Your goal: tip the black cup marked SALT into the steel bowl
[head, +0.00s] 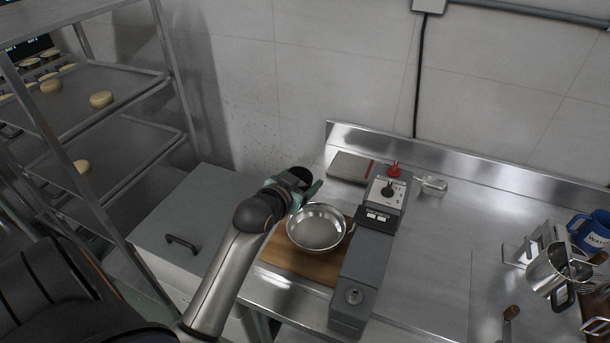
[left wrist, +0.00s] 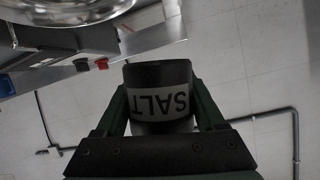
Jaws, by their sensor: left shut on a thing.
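The black cup marked SALT (left wrist: 160,90) sits between the fingers of my left gripper (left wrist: 163,105) in the left wrist view. Its lettering shows upside down there, and so does the room. The cup's inside is hidden. In the head view my left gripper (head: 306,186) is above and behind the steel bowl (head: 316,229), near its far rim. The cup is hard to make out there. The bowl stands on a wooden board (head: 283,256), and its bottom looks bare. The bowl's edge also shows at the top left of the left wrist view (left wrist: 80,10). My right gripper is out of view.
A grey control box (head: 372,245) with a red knob stands right of the bowl. A flat scale (head: 350,168) and a metal scoop (head: 434,185) lie behind. A blue mug (head: 591,230) and utensils stand far right. A tray rack (head: 120,100) is left. The counter's middle is clear.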

